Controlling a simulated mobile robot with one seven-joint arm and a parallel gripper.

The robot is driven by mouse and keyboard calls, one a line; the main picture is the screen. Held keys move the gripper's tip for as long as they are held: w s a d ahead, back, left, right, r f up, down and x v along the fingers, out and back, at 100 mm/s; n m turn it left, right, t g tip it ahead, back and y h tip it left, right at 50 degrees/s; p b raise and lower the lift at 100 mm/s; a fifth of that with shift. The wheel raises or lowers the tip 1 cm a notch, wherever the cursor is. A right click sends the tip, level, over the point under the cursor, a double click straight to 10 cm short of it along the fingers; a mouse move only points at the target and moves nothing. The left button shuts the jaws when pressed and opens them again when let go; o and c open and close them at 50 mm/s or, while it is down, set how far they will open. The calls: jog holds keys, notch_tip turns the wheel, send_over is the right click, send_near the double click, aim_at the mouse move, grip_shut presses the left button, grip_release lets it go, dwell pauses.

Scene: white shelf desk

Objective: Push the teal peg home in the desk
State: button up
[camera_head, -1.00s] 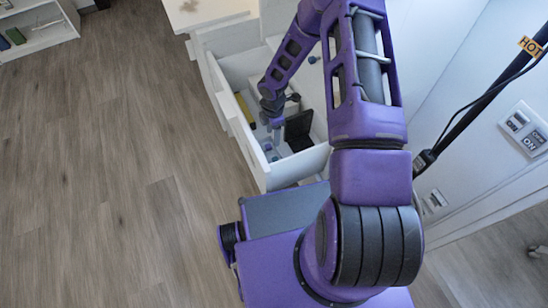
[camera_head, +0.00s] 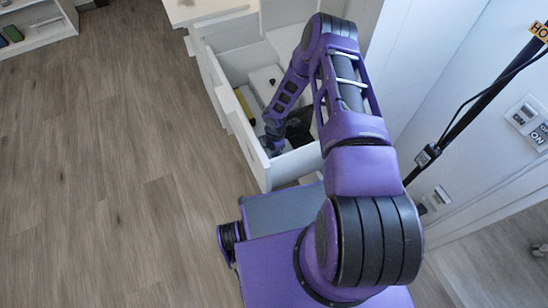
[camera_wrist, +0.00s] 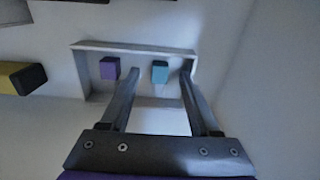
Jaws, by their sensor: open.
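The teal peg (camera_wrist: 160,72) shows its square face in the wrist view, near the far edge of a shallow white rimmed tray (camera_wrist: 137,47). A purple peg (camera_wrist: 110,68) is to its left. My gripper (camera_wrist: 160,75) is open and empty. Its two fingers reach toward the tray, and the teal peg appears in the gap between the tips, nearer neither clearly. I cannot tell how deep the peg sits or how far the tips are above it. In the head view my gripper (camera_head: 273,146) is low inside the open white drawer (camera_head: 262,178); the peg is hidden there.
A yellow and black block (camera_wrist: 22,78) lies left of the tray. In the head view a yellow item (camera_head: 243,106), a white box (camera_head: 266,78) and a dark object (camera_head: 303,130), partly behind my arm, are in the drawer. Drawer walls enclose my gripper closely.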

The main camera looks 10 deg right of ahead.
jog(key=shift+f, duration=0.5)
grip_shut()
